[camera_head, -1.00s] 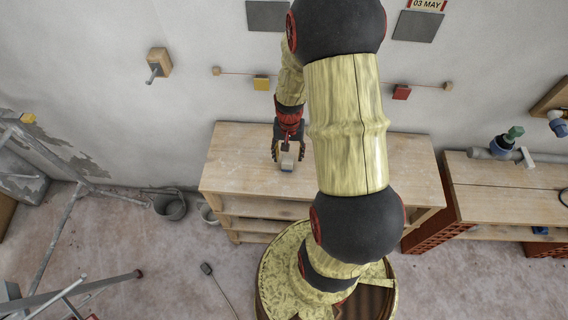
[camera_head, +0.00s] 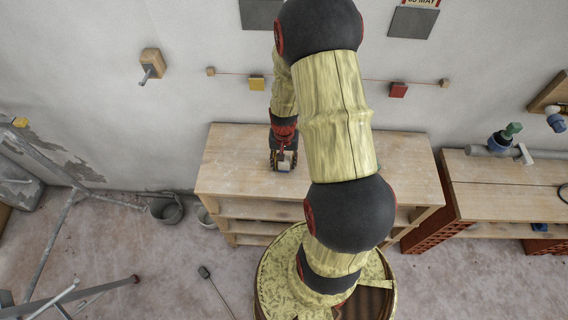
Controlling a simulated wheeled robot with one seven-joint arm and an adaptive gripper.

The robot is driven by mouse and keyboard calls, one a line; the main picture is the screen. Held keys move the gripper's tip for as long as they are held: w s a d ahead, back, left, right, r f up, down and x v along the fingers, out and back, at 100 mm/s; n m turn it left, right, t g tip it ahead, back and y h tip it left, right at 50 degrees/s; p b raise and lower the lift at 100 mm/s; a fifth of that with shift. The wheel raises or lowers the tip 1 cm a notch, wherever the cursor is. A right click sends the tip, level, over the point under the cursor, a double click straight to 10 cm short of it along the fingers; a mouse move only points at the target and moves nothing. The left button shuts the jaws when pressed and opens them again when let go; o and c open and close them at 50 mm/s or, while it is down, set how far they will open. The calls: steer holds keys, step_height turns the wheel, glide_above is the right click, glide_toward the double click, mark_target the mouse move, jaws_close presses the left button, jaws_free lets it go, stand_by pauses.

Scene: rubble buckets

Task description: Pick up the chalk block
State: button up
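My gripper (camera_head: 284,159) is red and black and points down at the block. The block's rear part is hidden by the gripper.
A second wooden bench (camera_head: 500,200) on red bricks (camera_head: 425,236) stands to the right, with a pipe fitting (camera_head: 495,150) on it. A grey bucket (camera_head: 166,210) and metal frame (camera_head: 60,215) are at the left. The bench top left of my gripper is clear.

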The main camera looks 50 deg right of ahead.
steer(key=c, duration=0.8)
steer(key=shift+c, duration=0.2)
steer(key=shift+r, duration=0.6)
step_height(320, 180, up, 2)
steer(key=shift+r+p, duration=0.2)
steer(key=shift+p, duration=0.45)
steer(key=s+r+p, duration=0.3)
steer(key=s+r, duration=0.6)
steer(key=s, duration=0.5)
steer(key=shift+a+r, duration=0.2)
steer(key=shift+a, duration=0.2)
